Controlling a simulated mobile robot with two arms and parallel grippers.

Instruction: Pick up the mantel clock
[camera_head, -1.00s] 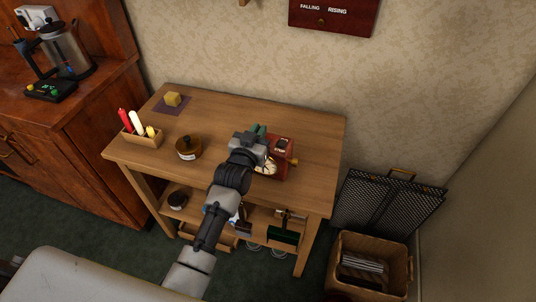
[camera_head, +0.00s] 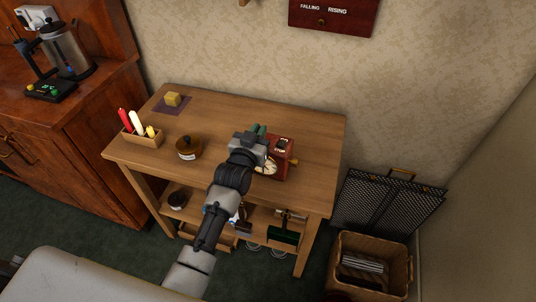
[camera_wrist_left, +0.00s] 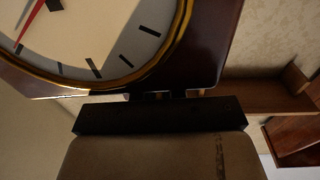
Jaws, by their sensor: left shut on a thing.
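The mantel clock (camera_head: 283,162) is a dark red wooden case with a brass knob on its right side, at the right half of the wooden table. My left gripper (camera_head: 262,148) is shut on it from the left, and the arm hides part of the case and dial. In the left wrist view the cream dial with a gold rim and red hand (camera_wrist_left: 95,45) is very close above the dark gripper jaw (camera_wrist_left: 160,115). I cannot tell whether the clock's base touches the table. My right gripper is not in view.
The table (camera_head: 225,110) also holds a round brown pot (camera_head: 188,150), a holder with candle-like sticks (camera_head: 140,138) and a yellow block (camera_head: 172,99) on a dark mat. A green object (camera_head: 258,129) stands just behind the gripper. A basket (camera_head: 370,262) and mesh screen (camera_head: 388,205) are at right.

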